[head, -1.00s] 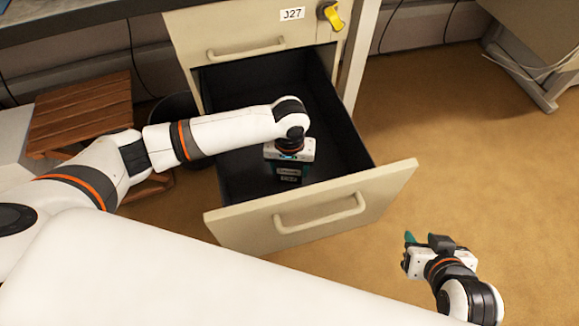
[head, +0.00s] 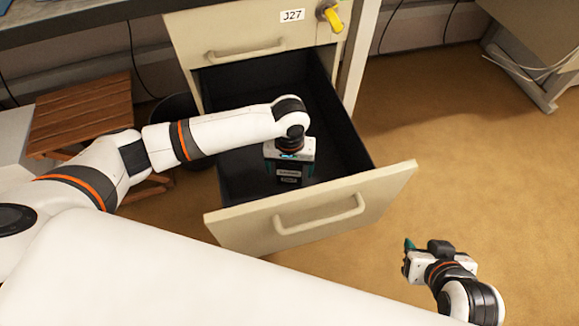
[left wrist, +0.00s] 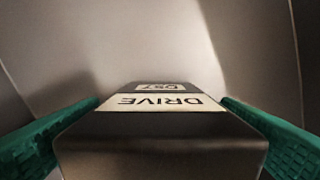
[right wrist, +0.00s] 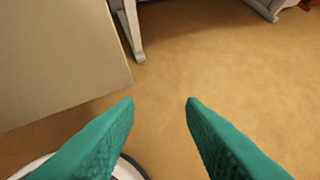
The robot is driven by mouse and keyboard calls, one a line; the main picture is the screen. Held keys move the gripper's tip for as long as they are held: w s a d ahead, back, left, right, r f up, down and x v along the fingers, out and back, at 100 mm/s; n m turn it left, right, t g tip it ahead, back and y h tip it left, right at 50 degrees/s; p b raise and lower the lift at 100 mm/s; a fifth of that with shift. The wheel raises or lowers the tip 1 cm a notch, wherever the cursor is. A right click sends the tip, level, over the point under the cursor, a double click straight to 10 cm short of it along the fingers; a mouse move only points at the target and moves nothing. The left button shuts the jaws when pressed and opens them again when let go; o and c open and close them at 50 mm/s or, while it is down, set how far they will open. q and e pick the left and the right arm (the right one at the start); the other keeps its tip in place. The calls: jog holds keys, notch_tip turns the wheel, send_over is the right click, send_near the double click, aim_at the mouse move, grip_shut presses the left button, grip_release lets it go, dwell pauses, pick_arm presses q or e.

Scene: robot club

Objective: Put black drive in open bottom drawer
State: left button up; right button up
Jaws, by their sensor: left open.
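The black drive (head: 289,174) is inside the open bottom drawer (head: 230,224), near its front panel, and appears to stand on the drawer floor. In the left wrist view the drive (left wrist: 160,145) shows a pale label reading DRIVE. My left gripper (head: 289,168) is down in the drawer, open, with a green finger on each side of the drive and small gaps between. My right gripper (head: 408,250) is empty and open, out to the right of the drawer above the floor; its two green fingers (right wrist: 160,102) stand apart in the right wrist view.
A wooden stool (head: 80,115) and a dark bin (head: 177,108) stand left of the drawer. Brown floor (head: 480,150) is clear to the right.

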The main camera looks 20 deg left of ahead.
pick_arm(q)
notch_tip(320, 180, up, 6)
jog(key=shift+f+p, duration=0.1)
jog(key=shift+p, duration=1.05)
notch_tip(320, 180, up, 4)
jog(key=shift+f+p, duration=0.15)
jog(key=shift+p, duration=0.55)
jog(key=shift+r, duration=1)
pick_arm(e)
jog(key=s+d+f+g+h, duration=0.1)
jog(key=s+d+f+g, duration=0.1)
jog(key=s, duration=0.4)
jog(key=shift+f+g, duration=0.45)
jog(key=shift+g, duration=0.75)
